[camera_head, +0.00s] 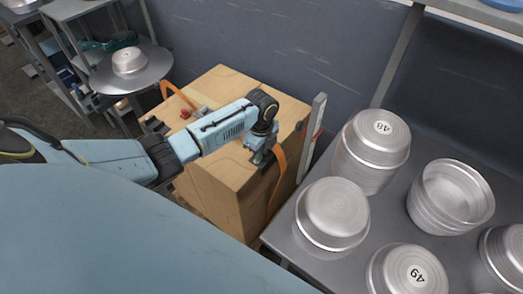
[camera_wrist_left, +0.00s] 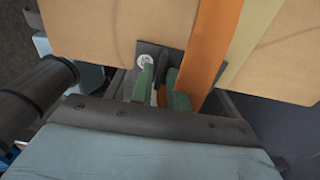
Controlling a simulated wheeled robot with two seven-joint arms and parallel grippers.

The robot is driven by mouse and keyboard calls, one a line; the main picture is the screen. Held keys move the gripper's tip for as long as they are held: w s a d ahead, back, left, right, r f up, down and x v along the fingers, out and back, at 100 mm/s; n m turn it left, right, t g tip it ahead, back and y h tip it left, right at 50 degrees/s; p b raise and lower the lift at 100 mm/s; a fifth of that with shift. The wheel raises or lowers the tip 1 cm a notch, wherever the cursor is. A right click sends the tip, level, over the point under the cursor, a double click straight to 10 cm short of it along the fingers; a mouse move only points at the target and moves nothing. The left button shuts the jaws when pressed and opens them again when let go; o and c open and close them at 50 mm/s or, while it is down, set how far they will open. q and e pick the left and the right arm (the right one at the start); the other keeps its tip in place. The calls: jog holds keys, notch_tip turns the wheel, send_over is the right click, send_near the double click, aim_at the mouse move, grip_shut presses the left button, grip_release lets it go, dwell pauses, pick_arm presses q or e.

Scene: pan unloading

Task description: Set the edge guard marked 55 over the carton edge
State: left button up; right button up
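The wooden-coloured carton (camera_head: 215,170) stands at the middle of the head view, with an orange strap (camera_head: 278,170) down its right part; the strap also shows in the wrist view (camera_wrist_left: 209,45). My left gripper (camera_head: 262,158) is low at the carton's top right edge, beside the strap. In the wrist view its two green-padded fingers (camera_wrist_left: 160,88) close around the upright part of a dark grey edge guard (camera_wrist_left: 147,48). The guard lies against the carton by the strap. A round white label shows on it, its number unreadable. Its lower part is hidden. My right gripper is out of view.
A grey table (camera_head: 385,205) at right carries several metal pans, some marked 48 and 49. An upright grey post (camera_head: 313,135) stands between carton and table. A round stand (camera_head: 130,75) with a pan is back left. A small red-and-grey piece (camera_head: 187,113) sits on the carton.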

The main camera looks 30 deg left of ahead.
pick_arm(q)
jog(key=shift+o, duration=1.3)
jog(key=shift+r, duration=0.15)
